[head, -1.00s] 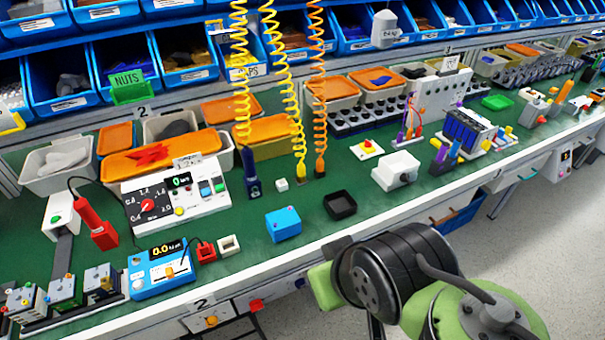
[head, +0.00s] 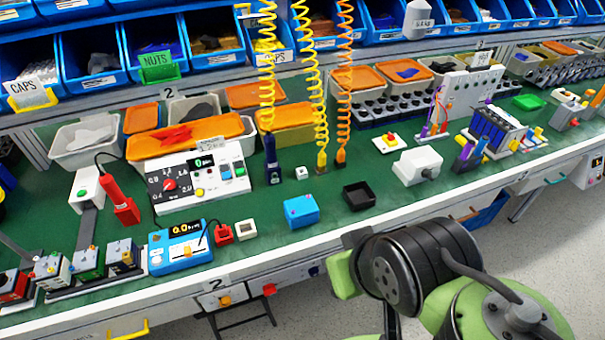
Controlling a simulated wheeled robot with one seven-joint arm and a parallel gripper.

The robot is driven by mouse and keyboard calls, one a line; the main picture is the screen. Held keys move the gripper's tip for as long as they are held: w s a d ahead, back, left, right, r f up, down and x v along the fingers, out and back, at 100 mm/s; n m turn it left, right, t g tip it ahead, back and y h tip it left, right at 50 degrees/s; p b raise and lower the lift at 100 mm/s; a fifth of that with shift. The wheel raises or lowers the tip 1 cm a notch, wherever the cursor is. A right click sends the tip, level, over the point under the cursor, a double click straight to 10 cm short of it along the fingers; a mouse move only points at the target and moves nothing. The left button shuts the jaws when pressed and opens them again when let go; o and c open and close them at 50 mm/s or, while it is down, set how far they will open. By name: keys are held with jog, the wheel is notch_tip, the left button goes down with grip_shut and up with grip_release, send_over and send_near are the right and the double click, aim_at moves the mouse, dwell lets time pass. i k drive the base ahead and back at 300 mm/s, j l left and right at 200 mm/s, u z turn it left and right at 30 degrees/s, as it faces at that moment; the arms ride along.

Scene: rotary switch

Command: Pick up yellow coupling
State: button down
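Three coiled hoses hang over the green bench: two yellow ones and an orange one. The yellow coupling appears to be the yellow end piece (head: 321,160) at the bottom of the middle yellow coil (head: 312,85). It hangs upright at the bench top; whether it touches is unclear. My green and black arm links show at the lower right, apart from the hoses. My gripper is not in view.
Near the coupling are a small white block (head: 302,173), a blue box (head: 301,211), a black open tray (head: 359,196) and a white box (head: 417,166). A white control panel (head: 198,183) stands left. Lidded bins (head: 285,120) stand behind. Floor shows at lower right.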

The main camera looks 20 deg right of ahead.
aim_at(323, 156)
jog(key=i+l+u, duration=0.15)
jog(key=l+u, duration=0.7)
jog(key=l, duration=0.2)
jog(key=l+u, duration=0.4)
jog(key=l, duration=0.15)
jog(key=k+l+u, duration=0.1)
jog(key=l+u, duration=0.3)
jog(key=l, duration=0.15)
